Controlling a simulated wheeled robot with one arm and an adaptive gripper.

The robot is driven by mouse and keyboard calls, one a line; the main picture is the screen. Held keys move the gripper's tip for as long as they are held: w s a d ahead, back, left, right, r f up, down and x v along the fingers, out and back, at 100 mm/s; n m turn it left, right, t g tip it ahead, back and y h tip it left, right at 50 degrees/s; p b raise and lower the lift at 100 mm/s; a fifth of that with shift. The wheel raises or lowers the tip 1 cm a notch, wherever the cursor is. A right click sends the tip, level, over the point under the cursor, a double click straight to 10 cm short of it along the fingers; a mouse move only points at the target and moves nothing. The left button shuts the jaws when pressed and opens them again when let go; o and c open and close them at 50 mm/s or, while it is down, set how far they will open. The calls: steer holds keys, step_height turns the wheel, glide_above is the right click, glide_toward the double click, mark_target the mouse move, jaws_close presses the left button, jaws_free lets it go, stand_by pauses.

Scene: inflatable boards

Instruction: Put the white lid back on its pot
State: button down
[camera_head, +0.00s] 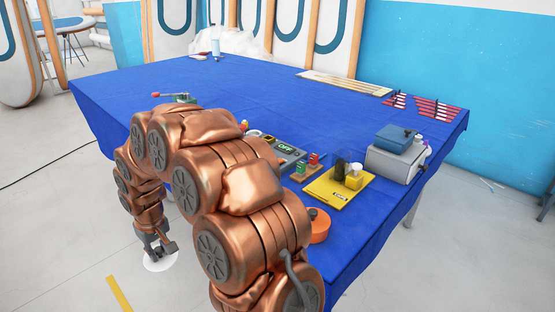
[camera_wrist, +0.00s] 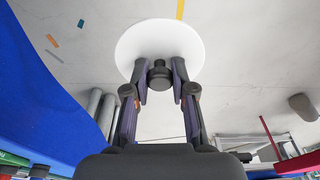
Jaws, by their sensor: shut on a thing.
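The white lid (camera_wrist: 160,38) is a flat round disc with a dark knob (camera_wrist: 159,76). My gripper (camera_wrist: 160,88) is shut on the knob, one finger on each side, and the disc lies beyond the fingertips. In the head view my gripper (camera_head: 153,246) hangs low at the left, off the table's near side. The lid (camera_head: 160,262) shows under it, above the grey floor. I cannot pick out the lid's pot with certainty; my arm hides part of the table's near edge.
The blue-covered table (camera_head: 270,90) has much bare room in its middle. Near its front edge are an orange round thing (camera_head: 319,226), a yellow board (camera_head: 325,192) and a grey box (camera_head: 395,162). A bottle (camera_head: 215,42) stands at the back.

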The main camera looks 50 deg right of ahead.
steer(key=s+d+r+n+p, duration=0.2)
steer(key=s+d+r+n, duration=0.15)
steer(key=d+r, duration=0.45)
steer(key=s+d+r+n+y+p, duration=0.1)
steer(key=s+d+r+n+p, duration=0.25)
steer(key=d, duration=0.85)
steer(key=s+d+r+n+p, duration=0.1)
steer(key=s+d+r, duration=0.5)
steer(key=d, duration=0.5)
steer(key=shift+s+a+f, duration=0.1)
steer(key=shift+f, duration=1)
steer(key=shift+s+a+f, duration=0.1)
steer(key=shift+f, duration=1)
steer(key=shift+f+b, duration=0.55)
steer(key=shift+f, duration=0.55)
steer(key=shift+d+b, duration=0.1)
steer(key=shift+b, duration=0.85)
steer(key=c, duration=0.9)
jaws_free()
steer(key=shift+o, duration=0.5)
steer(key=o, duration=0.4)
